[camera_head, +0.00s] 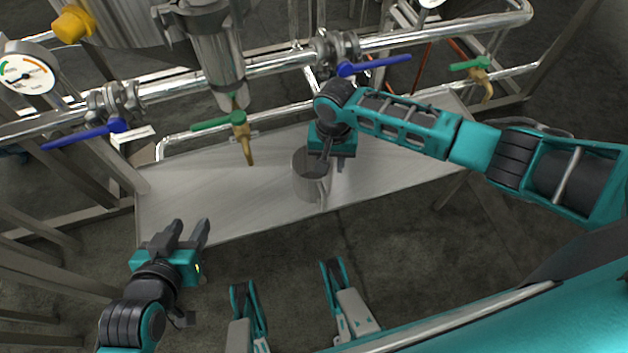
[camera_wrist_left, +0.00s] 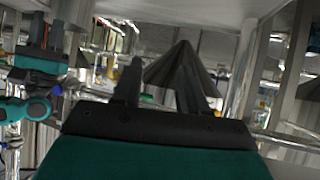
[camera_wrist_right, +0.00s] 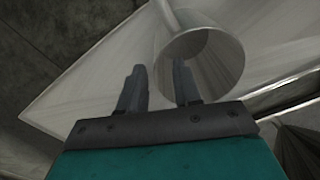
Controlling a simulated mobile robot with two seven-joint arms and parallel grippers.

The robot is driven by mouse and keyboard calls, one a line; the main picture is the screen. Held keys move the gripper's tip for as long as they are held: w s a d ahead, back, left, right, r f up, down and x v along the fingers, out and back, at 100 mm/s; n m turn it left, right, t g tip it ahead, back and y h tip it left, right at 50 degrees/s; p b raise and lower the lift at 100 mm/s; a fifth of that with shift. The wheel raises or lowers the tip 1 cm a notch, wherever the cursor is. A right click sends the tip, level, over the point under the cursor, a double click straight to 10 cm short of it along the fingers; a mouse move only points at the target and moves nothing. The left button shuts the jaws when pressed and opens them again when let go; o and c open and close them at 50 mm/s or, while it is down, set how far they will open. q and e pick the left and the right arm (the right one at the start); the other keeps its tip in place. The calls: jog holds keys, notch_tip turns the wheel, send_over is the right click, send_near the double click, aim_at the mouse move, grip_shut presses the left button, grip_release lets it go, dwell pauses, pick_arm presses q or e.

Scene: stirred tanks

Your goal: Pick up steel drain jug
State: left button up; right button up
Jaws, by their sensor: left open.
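The steel drain jug (camera_head: 306,178) is a grey metal cup standing on the steel bench top, with its handle toward the front right. In the right wrist view, the jug (camera_wrist_right: 205,62) shows its open round mouth. My right gripper (camera_head: 331,166) is over the jug's right rear side in the head view. In its wrist view, its fingers (camera_wrist_right: 157,82) are apart; the right finger overlaps the jug's rim, and I cannot tell whether they touch. My left gripper (camera_head: 189,228) is open and empty, in front of the bench's left part.
The bench top (camera_head: 200,200) is otherwise clear. A brass tap with a green lever (camera_head: 220,122) hangs over it, left of the jug. Pipes with blue-handled valves (camera_head: 372,65) run behind. A gauge (camera_head: 27,75) is at the far left.

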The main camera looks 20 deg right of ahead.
notch_tip(320, 180, down, 5)
jog(key=shift+s+d+r+b, duration=0.1)
jog(key=shift+r+b, duration=0.1)
jog(key=shift+b, duration=0.9)
jog(key=shift+r, duration=0.1)
grip_shut()
